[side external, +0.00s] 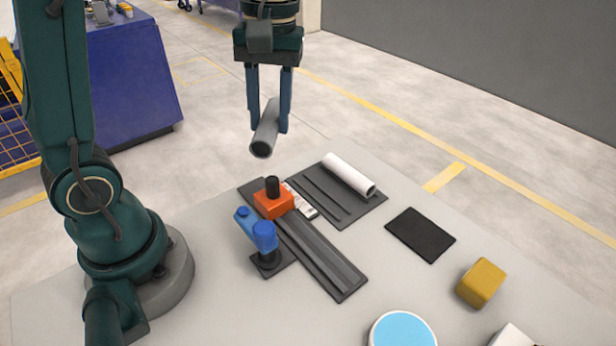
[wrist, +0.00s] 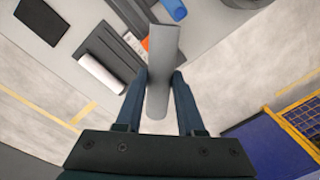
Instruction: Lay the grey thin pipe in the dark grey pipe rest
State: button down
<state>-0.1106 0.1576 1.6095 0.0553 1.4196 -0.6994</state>
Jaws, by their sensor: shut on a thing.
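The grey pipe (side external: 264,135) is held in the air above the far part of the table, its open end facing the side camera. My gripper (side external: 268,127) is shut on it, one finger on each side. In the wrist view the pipe (wrist: 164,50) lies between the fingertips (wrist: 160,74) and hides part of the table.
A black pad (side external: 420,234), yellow block (side external: 481,282) and blue-topped round item (side external: 403,330) lie to the right. Bare table shows between them.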

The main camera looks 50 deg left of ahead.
jog(key=n, duration=0.4)
jog(key=f+n, duration=0.1)
jog(key=shift+s+d+f+n+g, duration=0.1)
jog(key=shift+s+d+n+g, duration=0.1)
jog(key=shift+s+n+g, duration=0.15)
jog(key=n, duration=0.2)
jog(key=shift+d+f+n+h, duration=0.15)
jog(key=shift+f+n+h, duration=0.15)
jog(key=shift+f+n, duration=0.05)
jog(key=shift+s+d+f+n+g, duration=0.15)
jog(key=shift+f+n+g, duration=0.1)
jog(key=shift+f+n, duration=0.05)
send_over(317, 256)
jog(key=f, duration=0.7)
jog(key=shift+w+f, duration=0.15)
jog(key=shift+w, duration=0.2)
jog(key=shift+f, duration=1.95)
jog(key=shift+f, duration=0.45)
jog(key=shift+f, duration=0.15)
